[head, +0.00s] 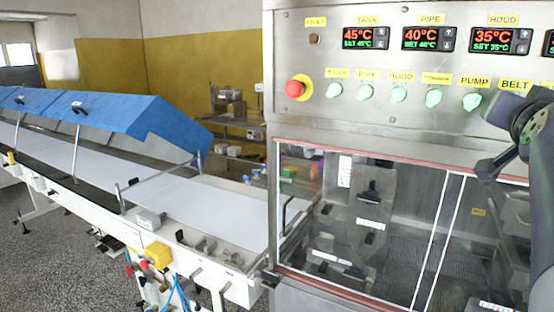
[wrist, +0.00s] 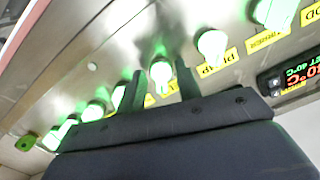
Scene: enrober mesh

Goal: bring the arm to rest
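My gripper (wrist: 160,88) shows in the wrist view with its two dark fingers apart and nothing held between them. A green-lit knob (wrist: 161,73) of the control panel appears in the gap, beyond the fingers; I cannot tell how far off it is. In the head view my arm (head: 528,122) comes in at the right edge, in front of the panel's right part. A dark end part of it reaches left below the PUMP and BELT labels. The fingers cannot be made out clearly there.
The steel panel (head: 380,110) carries a red stop button (head: 295,88), several green-lit knobs and temperature displays (head: 366,39). Below is a clear-fronted cabinet (head: 370,220). A white conveyor (head: 215,205) with blue covers (head: 130,110) runs left.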

